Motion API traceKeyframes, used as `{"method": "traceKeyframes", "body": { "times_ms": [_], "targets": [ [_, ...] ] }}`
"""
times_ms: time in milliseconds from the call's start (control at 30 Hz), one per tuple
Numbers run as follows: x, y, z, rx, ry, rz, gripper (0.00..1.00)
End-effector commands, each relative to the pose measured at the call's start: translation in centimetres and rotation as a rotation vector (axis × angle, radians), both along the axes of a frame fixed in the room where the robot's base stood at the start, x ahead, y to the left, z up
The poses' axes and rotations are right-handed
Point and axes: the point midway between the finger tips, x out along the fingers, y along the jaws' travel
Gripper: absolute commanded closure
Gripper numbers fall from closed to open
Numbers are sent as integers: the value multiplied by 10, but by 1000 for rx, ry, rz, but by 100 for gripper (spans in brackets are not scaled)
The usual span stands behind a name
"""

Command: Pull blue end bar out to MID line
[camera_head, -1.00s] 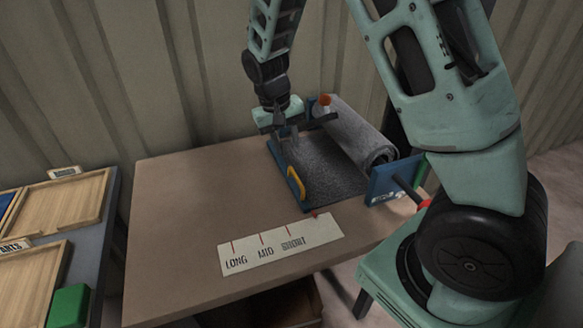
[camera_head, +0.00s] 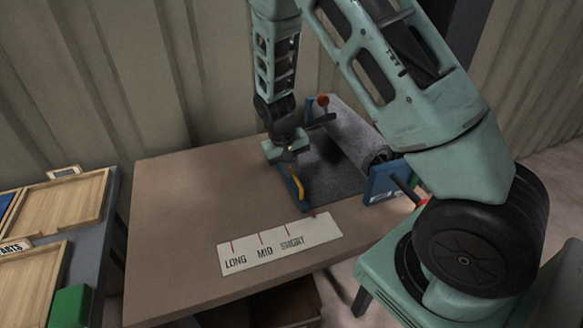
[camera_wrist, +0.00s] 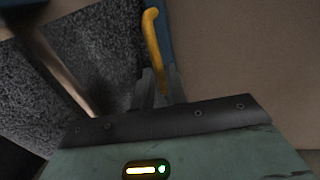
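The blue end bar (camera_head: 292,193) lies along the left edge of the grey sheet (camera_head: 325,172) pulled from a roll (camera_head: 352,135). A yellow handle (camera_head: 298,190) stands on the bar. A small red pointer at its near end is right of the SHORT mark on the white scale strip (camera_head: 280,243); the MID line (camera_head: 262,239) lies further left. My gripper (camera_head: 294,172) is low at the bar, at the handle's far part. In the wrist view the handle (camera_wrist: 154,38) runs down between my fingertips (camera_wrist: 160,78). Whether they grip it is unclear.
A blue end bracket (camera_head: 384,182) holds the roll at the right. An orange-red knob (camera_head: 323,100) stands at the back. The tabletop (camera_head: 190,205) left of the bar is clear. Wooden trays (camera_head: 62,205) and a green block (camera_head: 69,305) are at far left.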

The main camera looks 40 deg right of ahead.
Motion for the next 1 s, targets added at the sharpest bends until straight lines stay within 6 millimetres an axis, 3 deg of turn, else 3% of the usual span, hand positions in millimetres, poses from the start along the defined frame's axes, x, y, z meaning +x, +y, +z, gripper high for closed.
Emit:
{"method": "traceKeyframes", "body": {
  "times_ms": [267,367,700,833,1000],
  "targets": [
    [2,5,1,0,-1,2,100],
    [8,22,1,0,-2,7,100],
    [35,116,2,1,-5,8,100],
    [41,137,1,1,-5,5,100],
    [43,146,1,1,-5,3,100]
  ]
}}
